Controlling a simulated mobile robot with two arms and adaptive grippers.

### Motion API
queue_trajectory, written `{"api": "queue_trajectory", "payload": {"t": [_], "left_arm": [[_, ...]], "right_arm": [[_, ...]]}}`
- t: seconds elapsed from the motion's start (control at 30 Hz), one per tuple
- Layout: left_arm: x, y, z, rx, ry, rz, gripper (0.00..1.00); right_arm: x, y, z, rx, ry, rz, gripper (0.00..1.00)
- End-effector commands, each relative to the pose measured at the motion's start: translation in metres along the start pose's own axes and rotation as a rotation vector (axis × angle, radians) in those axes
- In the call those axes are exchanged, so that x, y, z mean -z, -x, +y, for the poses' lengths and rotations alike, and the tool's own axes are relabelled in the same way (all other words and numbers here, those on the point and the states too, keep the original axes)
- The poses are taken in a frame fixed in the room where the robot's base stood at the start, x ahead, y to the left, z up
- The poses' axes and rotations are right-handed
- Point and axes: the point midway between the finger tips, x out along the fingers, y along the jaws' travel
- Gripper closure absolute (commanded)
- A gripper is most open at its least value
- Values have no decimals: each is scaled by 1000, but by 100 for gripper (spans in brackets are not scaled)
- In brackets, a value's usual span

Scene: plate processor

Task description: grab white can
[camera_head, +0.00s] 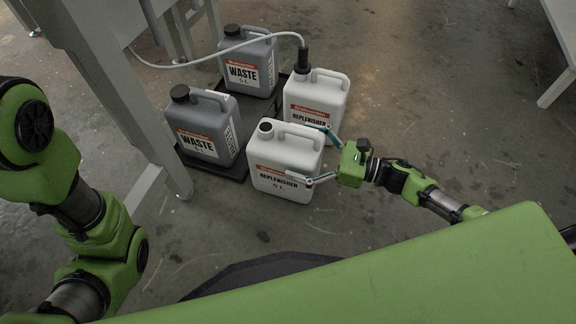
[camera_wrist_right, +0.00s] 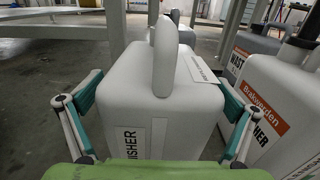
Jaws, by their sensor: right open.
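A second white can (camera_head: 316,98) with a hose stands behind. My left gripper is not in view.
Two grey WASTE cans (camera_head: 203,125) (camera_head: 248,62) stand left and behind on a dark tray (camera_head: 222,169). A pale hose (camera_head: 190,61) runs over them to the rear white can. A table leg (camera_head: 178,182) is close on the left. Floor at right is clear.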

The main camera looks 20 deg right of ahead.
Motion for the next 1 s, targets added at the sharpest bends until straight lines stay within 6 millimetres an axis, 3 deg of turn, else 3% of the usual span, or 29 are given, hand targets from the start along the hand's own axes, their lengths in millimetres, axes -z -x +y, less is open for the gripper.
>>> {"api": "queue_trajectory", "payload": {"t": [0.3,0.53,1.0], "left_arm": [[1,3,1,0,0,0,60],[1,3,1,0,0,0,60],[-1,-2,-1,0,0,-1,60]], "right_arm": [[0,-7,0,1,-1,1,0],[0,-7,0,1,0,1,59],[-8,-7,0,0,1,-1,59]]}}
